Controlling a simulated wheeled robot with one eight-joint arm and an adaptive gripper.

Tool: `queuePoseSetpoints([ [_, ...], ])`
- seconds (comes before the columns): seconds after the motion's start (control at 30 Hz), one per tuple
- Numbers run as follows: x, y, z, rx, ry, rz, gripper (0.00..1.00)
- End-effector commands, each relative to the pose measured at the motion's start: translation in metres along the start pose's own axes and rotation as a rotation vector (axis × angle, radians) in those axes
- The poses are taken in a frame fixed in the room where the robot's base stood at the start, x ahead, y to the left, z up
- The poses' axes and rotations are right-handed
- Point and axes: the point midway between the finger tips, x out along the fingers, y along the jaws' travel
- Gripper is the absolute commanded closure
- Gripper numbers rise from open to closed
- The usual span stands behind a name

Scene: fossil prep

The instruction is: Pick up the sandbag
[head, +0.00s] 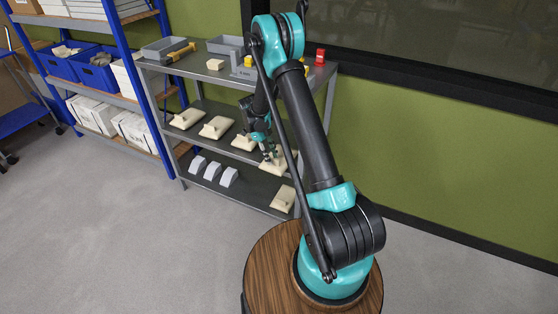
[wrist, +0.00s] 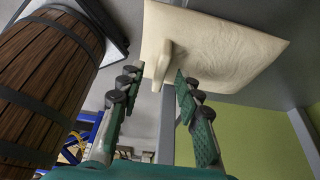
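Several cream pads, each with a small upright grip, look like the sandbags; they lie in a row on the middle shelf (head: 203,106). One sandbag (head: 273,164) is at the right end of the row, partly hidden by my arm. My gripper (head: 268,154) is at this sandbag. In the wrist view, the cream sandbag (wrist: 225,45) fills the upper middle, its grip (wrist: 158,66) between the fingertips of my gripper (wrist: 157,78). The fingers are apart, with visible gaps beside the grip. Another cream pad (head: 284,198) lies on the bottom shelf.
Grey arched blocks (head: 213,171) stand on the bottom shelf. A blue-framed rack (head: 137,90) stands at left. The floor in front is clear.

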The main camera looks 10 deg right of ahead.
Motion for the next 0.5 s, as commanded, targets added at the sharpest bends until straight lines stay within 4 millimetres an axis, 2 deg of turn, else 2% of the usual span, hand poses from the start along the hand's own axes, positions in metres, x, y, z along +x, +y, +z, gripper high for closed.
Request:
queuePoseSetpoints([
  [0.1, 0.0086, 0.0001, 0.0021, -0.001, 0.0, 0.0, 0.66],
  [0.33, 0.0094, 0.0, 0.0023, -0.001, -0.001, -0.001, 0.66],
  [0.5, 0.0093, -0.0001, 0.0023, -0.001, -0.001, -0.001, 0.87],
])
